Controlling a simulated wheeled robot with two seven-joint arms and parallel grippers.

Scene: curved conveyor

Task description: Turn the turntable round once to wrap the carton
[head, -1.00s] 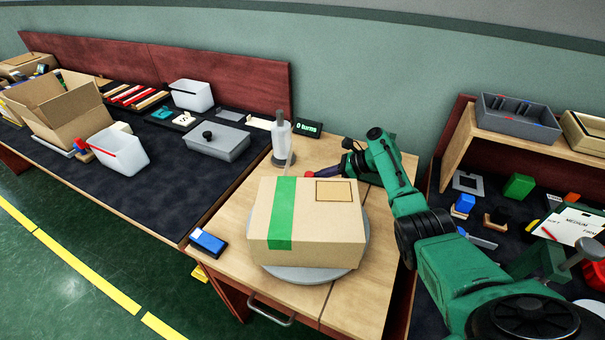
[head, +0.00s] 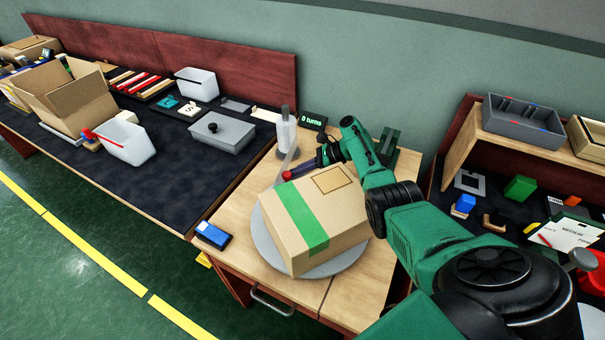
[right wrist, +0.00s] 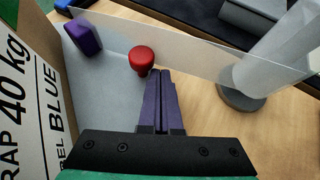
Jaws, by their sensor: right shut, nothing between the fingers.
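The brown carton (head: 300,235) with a green tape strip sits on the round grey turntable (head: 343,264), turned at an angle. A red knob (head: 287,174) stands at the turntable's far left edge; it also shows in the right wrist view (right wrist: 141,58). My right gripper (head: 298,170) is shut and empty, its purple fingers (right wrist: 158,75) pointing at the knob with their tips at or against its side. A clear film (right wrist: 200,55) runs from the white roll post (head: 286,132) past the knob toward the carton. My left gripper is out of view.
A small display (head: 313,121) behind the post reads "0 turns". A blue device (head: 213,236) lies at the table's left corner. A purple block (right wrist: 83,36) stands beyond the knob near the carton. Benches with bins and parts flank the table on both sides.

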